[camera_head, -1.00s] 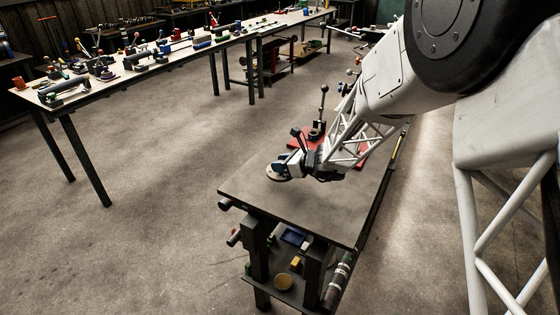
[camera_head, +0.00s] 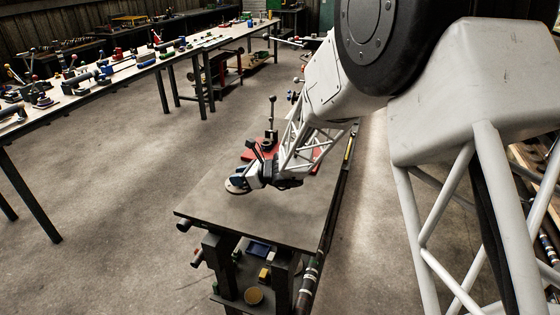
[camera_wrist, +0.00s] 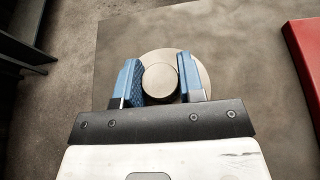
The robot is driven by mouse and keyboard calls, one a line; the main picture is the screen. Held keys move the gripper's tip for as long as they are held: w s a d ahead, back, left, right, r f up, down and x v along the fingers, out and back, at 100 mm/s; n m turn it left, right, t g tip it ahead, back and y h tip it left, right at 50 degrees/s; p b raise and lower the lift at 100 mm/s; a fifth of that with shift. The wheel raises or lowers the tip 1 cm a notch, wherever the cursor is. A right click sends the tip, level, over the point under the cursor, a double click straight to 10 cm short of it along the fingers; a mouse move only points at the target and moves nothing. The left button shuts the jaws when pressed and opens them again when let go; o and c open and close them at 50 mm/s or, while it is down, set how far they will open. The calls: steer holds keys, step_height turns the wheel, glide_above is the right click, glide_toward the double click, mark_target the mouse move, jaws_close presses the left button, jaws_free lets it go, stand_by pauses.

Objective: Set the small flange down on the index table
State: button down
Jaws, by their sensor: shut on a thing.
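The small flange is a round grey metal disc with a raised hub, seen from above in the wrist view (camera_wrist: 160,82). My gripper (camera_wrist: 158,72) has its two blue jaws shut on the hub, one on each side. In the head view my gripper (camera_head: 241,181) holds the flange (camera_head: 236,188) over the left part of a dark-topped bench (camera_head: 255,218). I cannot tell whether the flange touches the bench top. I cannot clearly make out which thing is the index table.
A red-based fixture with an upright lever (camera_head: 271,120) stands behind my gripper on the bench. A red block edge (camera_wrist: 304,55) shows at right in the wrist view. The bench's front is bare. A long tool table (camera_head: 150,64) stands at back left.

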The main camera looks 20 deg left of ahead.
steer(key=w+d+r, duration=0.1)
steer(key=w+d, duration=0.6)
steer(key=d, duration=0.3)
steer(key=w+d+r, duration=0.2)
steer(key=w+d, duration=0.4)
steer(key=d, duration=0.4)
steer(key=shift+w+r, duration=0.2)
steer(key=shift+w, duration=0.15)
steer(key=shift+w+a, duration=0.1)
steer(key=w+a, duration=0.2)
steer(key=w, duration=0.2)
steer(key=w+a+f, duration=0.1)
steer(key=w+a, duration=0.1)
steer(key=w, duration=0.3)
steer(key=w+a, duration=0.2)
steer(key=w, duration=0.3)
steer(key=shift+w+a+f, duration=0.1)
steer(key=shift+a+f, duration=0.15)
steer(key=shift+a, duration=0.15)
steer(key=shift+f, duration=1.7)
steer(key=shift+f, duration=0.1)
